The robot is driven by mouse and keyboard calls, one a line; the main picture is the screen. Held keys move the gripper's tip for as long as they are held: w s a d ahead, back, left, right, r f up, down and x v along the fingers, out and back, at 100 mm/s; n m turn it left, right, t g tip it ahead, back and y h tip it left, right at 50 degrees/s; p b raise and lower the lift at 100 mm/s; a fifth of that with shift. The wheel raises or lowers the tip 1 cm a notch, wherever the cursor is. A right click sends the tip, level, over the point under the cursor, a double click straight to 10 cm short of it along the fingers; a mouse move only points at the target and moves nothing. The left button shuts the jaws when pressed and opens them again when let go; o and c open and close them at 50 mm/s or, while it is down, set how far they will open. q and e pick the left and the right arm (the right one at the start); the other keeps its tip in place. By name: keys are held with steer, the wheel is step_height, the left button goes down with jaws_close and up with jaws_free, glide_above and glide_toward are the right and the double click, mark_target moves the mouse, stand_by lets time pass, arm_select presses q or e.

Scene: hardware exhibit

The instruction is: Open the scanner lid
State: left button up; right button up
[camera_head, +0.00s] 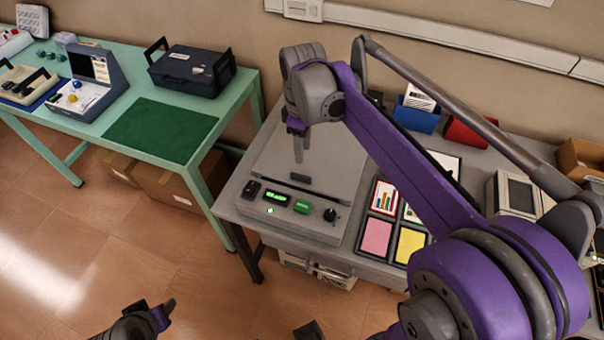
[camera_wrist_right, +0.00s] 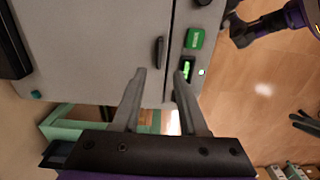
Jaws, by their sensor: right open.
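The grey scanner (camera_head: 255,218) sits on the grey table, its flat lid (camera_head: 325,160) down. A dark handle (camera_head: 300,178) lies along the lid's front edge; it also shows in the wrist view (camera_wrist_right: 159,52). My right gripper (camera_head: 299,157) points down above the lid, just behind the handle in the head view. In the wrist view the right gripper (camera_wrist_right: 161,74) is open and empty, with the handle ahead of the gap between its fingers and apart from them. My left gripper (camera_head: 158,311) is low at the bottom left, away from the scanner; its jaws are unclear.
The front panel has a green display (camera_head: 276,198), a green button (camera_head: 302,206) and a black knob (camera_head: 330,215). Colored cards in frames (camera_head: 376,238) lie right of the scanner. Blue (camera_head: 416,118) and red (camera_head: 468,133) bins stand behind. A green table (camera_head: 245,85) is at left.

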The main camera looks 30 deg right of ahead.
mark_target(301, 175)
steer(key=f, duration=1)
steer(key=shift+w+a+f+b, duration=0.15)
steer(key=shift+w+f+b, duration=0.05)
steer(key=shift+f+b, duration=0.2)
jaws_close()
stand_by(1.0)
